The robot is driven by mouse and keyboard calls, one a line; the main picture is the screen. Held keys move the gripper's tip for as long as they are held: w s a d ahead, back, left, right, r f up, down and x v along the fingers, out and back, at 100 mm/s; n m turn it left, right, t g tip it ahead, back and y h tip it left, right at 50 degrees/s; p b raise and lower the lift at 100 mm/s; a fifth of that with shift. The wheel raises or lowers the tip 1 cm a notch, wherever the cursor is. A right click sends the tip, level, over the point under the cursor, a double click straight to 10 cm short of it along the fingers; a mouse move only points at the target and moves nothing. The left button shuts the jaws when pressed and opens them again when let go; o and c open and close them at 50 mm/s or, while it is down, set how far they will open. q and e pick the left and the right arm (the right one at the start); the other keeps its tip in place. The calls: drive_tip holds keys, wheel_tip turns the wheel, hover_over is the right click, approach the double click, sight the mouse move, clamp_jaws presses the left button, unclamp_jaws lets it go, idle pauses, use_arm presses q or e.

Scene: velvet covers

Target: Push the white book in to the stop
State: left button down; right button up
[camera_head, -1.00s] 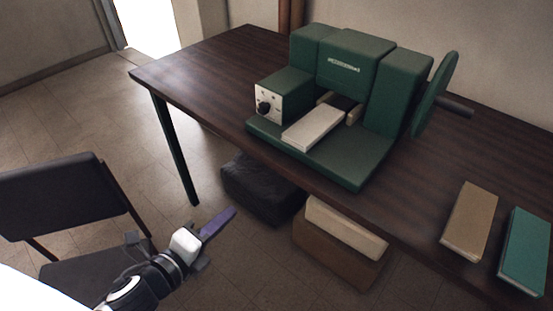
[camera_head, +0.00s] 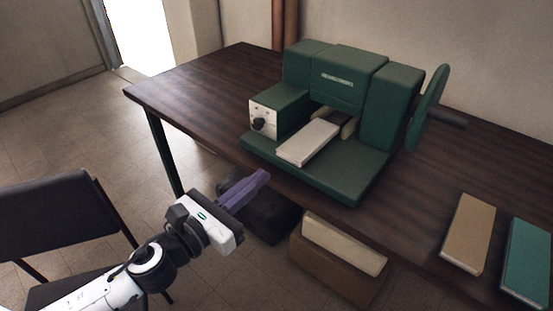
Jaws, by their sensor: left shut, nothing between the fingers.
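The white book (camera_head: 308,142) lies flat on the green bed of the machine (camera_head: 350,190). Its far end is between two small beige blocks, under the machine's middle housing; its near end sticks out toward me. My left gripper (camera_head: 262,178) is shut, with purple fingers pressed together and nothing in them. It is in front of the table's near edge, lower left of the book and apart from it. My right gripper is not in view.
The machine stands on a dark wooden table (camera_head: 190,92), with a handwheel (camera_head: 428,108) at its right. A tan book (camera_head: 468,232) and a teal book (camera_head: 527,262) lie at the right. Boxes (camera_head: 340,270) stand below the table; a dark chair (camera_head: 60,225) is at left.

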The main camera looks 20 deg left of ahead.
sight(286, 156)
use_arm(q)
drive_tip(key=p+x, duration=0.1)
drive_tip(key=x, duration=0.5)
drive_tip(key=shift+w+d, duration=0.15)
drive_tip(key=shift+w, duration=0.25)
